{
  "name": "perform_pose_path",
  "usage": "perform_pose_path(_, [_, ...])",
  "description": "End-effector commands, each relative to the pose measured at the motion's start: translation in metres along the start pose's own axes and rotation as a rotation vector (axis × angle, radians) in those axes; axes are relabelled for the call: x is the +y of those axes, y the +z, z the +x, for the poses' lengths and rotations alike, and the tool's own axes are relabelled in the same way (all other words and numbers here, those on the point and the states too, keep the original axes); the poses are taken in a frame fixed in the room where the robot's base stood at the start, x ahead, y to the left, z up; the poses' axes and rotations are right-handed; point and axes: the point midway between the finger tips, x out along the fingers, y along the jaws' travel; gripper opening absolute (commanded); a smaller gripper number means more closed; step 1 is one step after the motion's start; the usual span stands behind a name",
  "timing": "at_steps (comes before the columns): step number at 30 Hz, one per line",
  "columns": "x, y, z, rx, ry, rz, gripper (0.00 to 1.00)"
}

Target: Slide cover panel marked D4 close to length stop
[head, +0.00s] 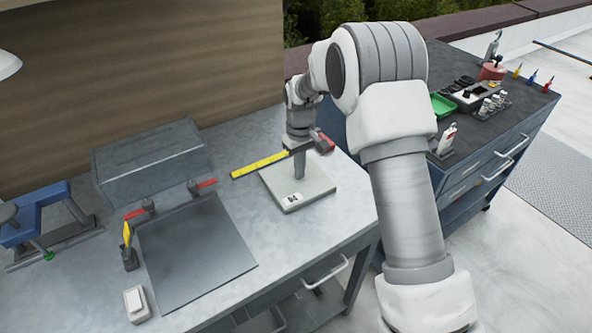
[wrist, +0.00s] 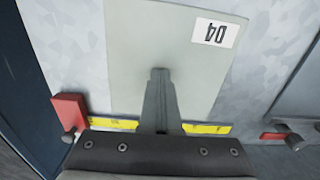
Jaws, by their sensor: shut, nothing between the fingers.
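The pale grey-green cover panel marked D4 (head: 315,185) lies flat on the metal bench, its white label at the near corner. It also shows in the wrist view (wrist: 135,50), with the label upside down at upper right. My gripper (head: 300,176) is shut and empty, pointing down with its fingertips at the panel's face; contact is not clear. A red block with a knob (wrist: 72,115), possibly the length stop, stands beyond the panel's left edge in the wrist view, with a gap between. It also shows behind my gripper in the head view (head: 324,143).
A yellow strip (head: 258,165) runs along the panel's far side. A dark plate (head: 195,250) with red knobbed clamps (head: 207,183) lies to the left. A grey box (head: 150,165) and blue fixture (head: 40,212) stand behind. A tool cabinet (head: 500,140) is at right.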

Motion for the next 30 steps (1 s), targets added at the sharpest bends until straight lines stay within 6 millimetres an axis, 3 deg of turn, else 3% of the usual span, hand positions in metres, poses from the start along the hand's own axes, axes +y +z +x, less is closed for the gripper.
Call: perform_pose_path(30, [0.041,0.004,0.006,-0.010,0.001,0.003,0.00])
